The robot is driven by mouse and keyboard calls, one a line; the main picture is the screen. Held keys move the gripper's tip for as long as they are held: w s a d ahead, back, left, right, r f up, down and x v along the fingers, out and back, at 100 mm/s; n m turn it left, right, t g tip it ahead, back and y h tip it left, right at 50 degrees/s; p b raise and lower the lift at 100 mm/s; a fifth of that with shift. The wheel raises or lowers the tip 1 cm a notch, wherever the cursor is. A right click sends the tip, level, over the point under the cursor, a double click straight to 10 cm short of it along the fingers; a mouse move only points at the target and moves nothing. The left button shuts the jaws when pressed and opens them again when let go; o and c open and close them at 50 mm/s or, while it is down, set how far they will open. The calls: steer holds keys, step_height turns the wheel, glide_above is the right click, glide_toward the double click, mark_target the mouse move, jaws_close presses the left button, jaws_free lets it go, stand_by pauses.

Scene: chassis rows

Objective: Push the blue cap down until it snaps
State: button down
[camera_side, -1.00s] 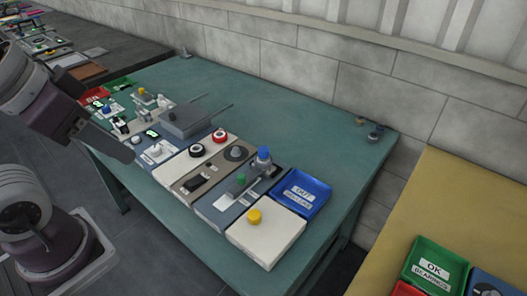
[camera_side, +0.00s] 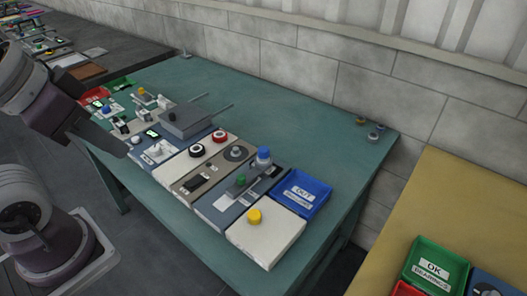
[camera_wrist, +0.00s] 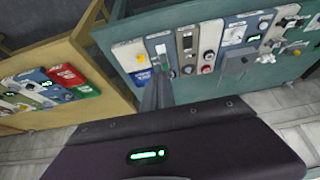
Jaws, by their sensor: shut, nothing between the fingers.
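The blue cap (camera_side: 264,152) sits on top of a pale round body at the back end of a blue-grey panel (camera_side: 213,207) in the side view. It looks upright; whether it is seated cannot be told. My gripper (camera_side: 123,152) is at the left of the side view, well apart from the cap, over the near-left table edge. Its fingers look shut and empty. In the wrist view my gripper (camera_wrist: 158,78) points toward the row of panels, and I cannot make out the blue cap clearly there.
A green knob (camera_side: 241,180) stands on the same panel as the cap. A white block with a yellow knob (camera_side: 254,216) and a blue OUT tray (camera_side: 301,194) lie to the right. A grey box (camera_side: 187,121) rises among the left panels. The table's back right is mostly clear.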

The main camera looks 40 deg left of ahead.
stand_by(0.5)
steer(key=w+r+g, duration=0.1)
steer(key=w+r, duration=0.2)
steer(key=w, duration=0.5)
steer(key=g, duration=0.5)
glide_above(263, 149)
step_height(263, 149, down, 16)
steer(key=shift+d+f, duration=0.1)
steer(key=shift+f, duration=3.9)
steer(key=shift+f, duration=0.3)
step_height(263, 149, up, 9)
